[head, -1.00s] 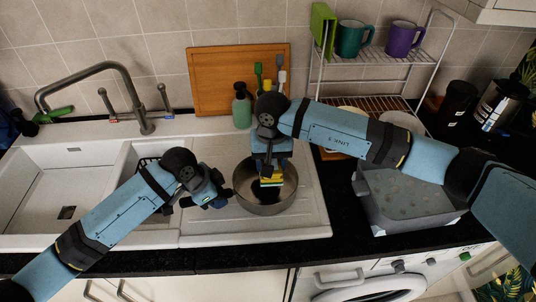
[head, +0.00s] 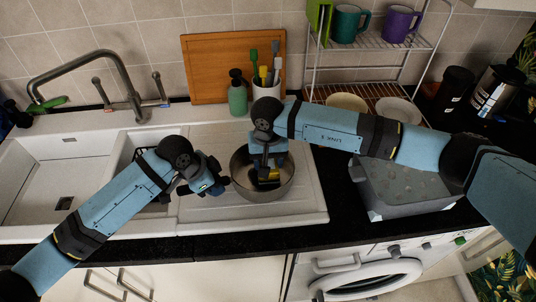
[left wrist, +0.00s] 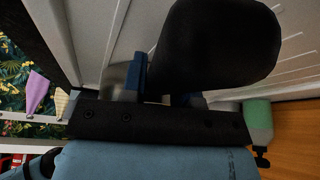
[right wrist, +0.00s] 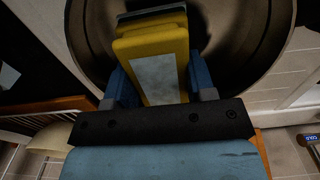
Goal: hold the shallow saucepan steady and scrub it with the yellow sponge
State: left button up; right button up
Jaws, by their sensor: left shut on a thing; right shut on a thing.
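The shallow saucepan (head: 284,188) is a round grey metal pan on the white drainboard, and its inside fills the back of the right wrist view (right wrist: 90,30). My left gripper (head: 218,187) is at the pan's left side, shut on what looks like its dark handle (left wrist: 210,45); the head view hides most of the grip. My right gripper (head: 268,167) points down into the pan, shut on the yellow sponge (head: 268,181). The sponge (right wrist: 152,45) has a dark pad at its far end. It is inside the pan; whether it touches the bottom is unclear.
The sink basin (head: 40,185) and tap (head: 130,95) are at left. A green soap bottle (head: 237,97) and brush holder (head: 266,98) stand behind the pan. A grey speckled box (head: 405,190) is at right, below a dish rack (head: 385,58).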

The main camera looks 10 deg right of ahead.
jog(key=shift+f, duration=0.8)
dwell(0.4)
